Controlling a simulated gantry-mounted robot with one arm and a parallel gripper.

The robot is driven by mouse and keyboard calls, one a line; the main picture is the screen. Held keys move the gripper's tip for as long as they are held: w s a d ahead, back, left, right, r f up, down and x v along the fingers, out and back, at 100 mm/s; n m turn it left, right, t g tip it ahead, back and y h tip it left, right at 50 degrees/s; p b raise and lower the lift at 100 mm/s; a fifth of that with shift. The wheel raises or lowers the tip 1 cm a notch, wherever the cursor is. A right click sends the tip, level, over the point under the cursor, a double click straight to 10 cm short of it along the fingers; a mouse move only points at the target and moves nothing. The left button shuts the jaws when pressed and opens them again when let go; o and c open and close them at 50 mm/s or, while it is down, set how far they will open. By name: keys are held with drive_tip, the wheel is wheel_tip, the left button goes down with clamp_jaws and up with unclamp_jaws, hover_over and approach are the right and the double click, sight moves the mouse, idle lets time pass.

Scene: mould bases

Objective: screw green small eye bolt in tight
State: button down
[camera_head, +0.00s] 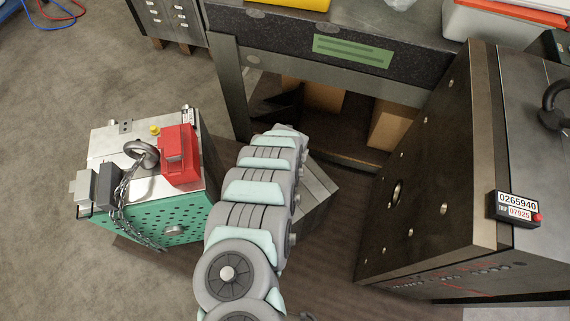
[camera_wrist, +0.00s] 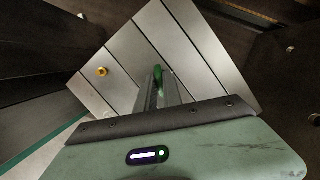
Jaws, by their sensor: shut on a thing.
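In the wrist view, my gripper (camera_wrist: 160,97) reaches away from the camera over a grey metal mould base (camera_wrist: 190,58). The green small eye bolt (camera_wrist: 159,76) shows as a small green piece at the fingertips, and the gripper is shut on it. The fingers hide most of the bolt, and I cannot tell how deep it sits in the block. In the head view, my arm hides the gripper and the bolt, and part of the mould base (camera_head: 318,193) shows behind the arm.
A brass-coloured fitting (camera_wrist: 102,72) is on the block left of the fingers. A large mould (camera_head: 430,180) with a black eye bolt (camera_head: 556,97) stands at right. A green-sided mould base (camera_head: 165,222) with a chain (camera_head: 120,205) and red box (camera_head: 179,155) stands at left. A workbench (camera_head: 290,45) is behind.

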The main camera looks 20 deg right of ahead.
drive_tip(key=shift+m+h, duration=0.3)
drive_tip(key=shift+m, duration=1.2)
drive_tip(key=c, duration=1.4)
unclamp_jaws()
wheel_tip(320, 180, up, 5)
drive_tip(key=p, duration=0.4)
drive_tip(key=shift+w+a+r, duration=0.1)
